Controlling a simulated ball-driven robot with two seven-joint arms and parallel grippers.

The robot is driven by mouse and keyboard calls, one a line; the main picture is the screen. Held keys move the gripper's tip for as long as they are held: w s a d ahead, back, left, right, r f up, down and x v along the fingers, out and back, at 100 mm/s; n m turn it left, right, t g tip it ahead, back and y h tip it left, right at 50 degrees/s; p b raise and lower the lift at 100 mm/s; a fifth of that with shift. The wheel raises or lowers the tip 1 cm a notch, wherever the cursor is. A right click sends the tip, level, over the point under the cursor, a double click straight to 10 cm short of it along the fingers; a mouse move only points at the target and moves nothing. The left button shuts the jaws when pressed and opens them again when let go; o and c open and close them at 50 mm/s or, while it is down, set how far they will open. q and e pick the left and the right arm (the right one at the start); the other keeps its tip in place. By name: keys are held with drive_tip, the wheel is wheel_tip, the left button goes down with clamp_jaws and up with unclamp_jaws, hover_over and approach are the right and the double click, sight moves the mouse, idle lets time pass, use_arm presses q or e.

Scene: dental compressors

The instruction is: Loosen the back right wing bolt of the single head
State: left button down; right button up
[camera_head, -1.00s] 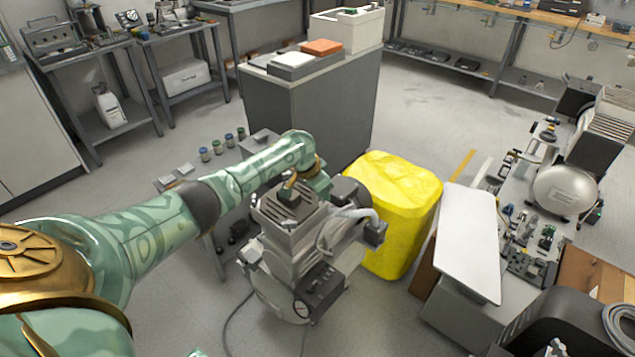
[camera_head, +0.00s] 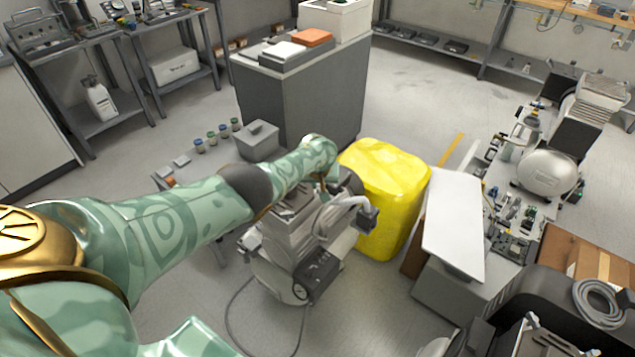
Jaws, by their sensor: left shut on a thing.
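The single head (camera_head: 288,230) is a grey finned block on top of a compressor with a pressure gauge, at the middle of the head view. My left arm reaches in from the left, over the head. Its gripper (camera_head: 322,186) points down at the head's back right corner, partly hidden behind my own wrist. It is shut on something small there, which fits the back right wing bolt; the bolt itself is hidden. The head's other wing bolts cannot be made out. My right gripper is not in view.
A yellow container (camera_head: 392,195) stands close behind and right of the compressor. A white panel (camera_head: 455,225) lies on a grey cabinet to the right. A small table with jars and a grey box (camera_head: 258,141) stands behind my arm. A hose lies on the floor.

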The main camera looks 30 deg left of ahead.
use_arm(q)
drive_tip(key=shift+d+n, duration=0.1)
drive_tip(key=shift+n, duration=0.6)
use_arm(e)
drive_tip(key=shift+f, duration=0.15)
use_arm(q)
drive_tip(key=c, duration=1.5)
unclamp_jaws()
drive_tip(key=shift+y, duration=0.3)
drive_tip(key=shift+r, duration=0.1)
